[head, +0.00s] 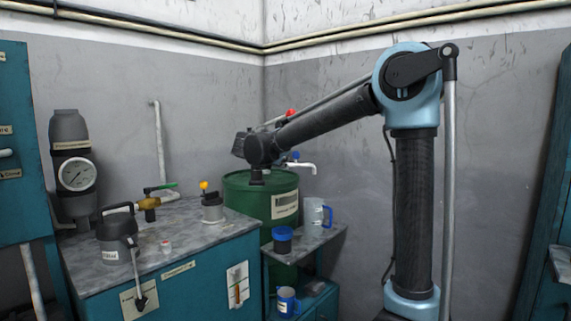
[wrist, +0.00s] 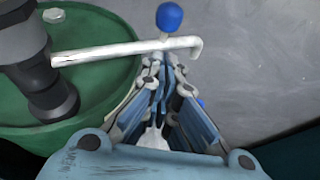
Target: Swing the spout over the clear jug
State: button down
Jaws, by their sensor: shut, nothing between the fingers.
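The spout (wrist: 120,51) is a pale pipe reaching right from a dark fitting on the green drum (wrist: 120,125), with a bent outer end. It also shows in the head view (head: 303,166), above the drum's right side. The clear jug (head: 314,213) has a blue handle and stands on the small side shelf, below and right of the spout's end. My gripper (wrist: 159,62) is shut and empty, its tips close beside the spout near its bent end. I cannot tell whether they touch. The jug cannot be made out clearly in the wrist view.
A blue knob (wrist: 169,17) stands just beyond the spout. A dark cup with a blue rim (head: 282,240) shares the shelf (head: 325,238) with the jug.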

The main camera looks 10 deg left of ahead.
jog(key=d+v, duration=0.1)
jog(key=v, duration=0.8)
jog(key=s+d+f+m+g, duration=0.25)
jog(key=d+f+m, duration=0.25)
jog(key=d, duration=0.5)
jog(key=s+d+f+m+g, duration=0.2)
jog(key=s+d+f+m, duration=0.25)
jog(key=d, duration=0.55)
jog(key=s+d+f+m+g, duration=0.3)
jog(key=d+f+m, duration=0.2)
jog(key=d, duration=0.5)
jog(key=s+d+f+m+g+y, duration=0.1)
jog(key=s+d+f+m+y, duration=0.2)
jog(key=s+f+m, duration=0.5)
jog(key=s+d+f+m+g+y, duration=0.1)
jog(key=s+d+f+m+y, duration=0.1)
jog(key=s+f+m, duration=0.6)
jog(key=s+d+f, duration=0.1)
jog(key=s+f, duration=0.1)
jog(key=s, duration=0.2)
jog(key=shift+s+d+f+g+y, duration=0.15)
jog(key=shift+s+f+g+y, duration=0.1)
jog(key=shift+g+y, duration=0.15)
jog(key=shift+w+f, duration=0.15)
jog(key=shift+w, duration=0.3)
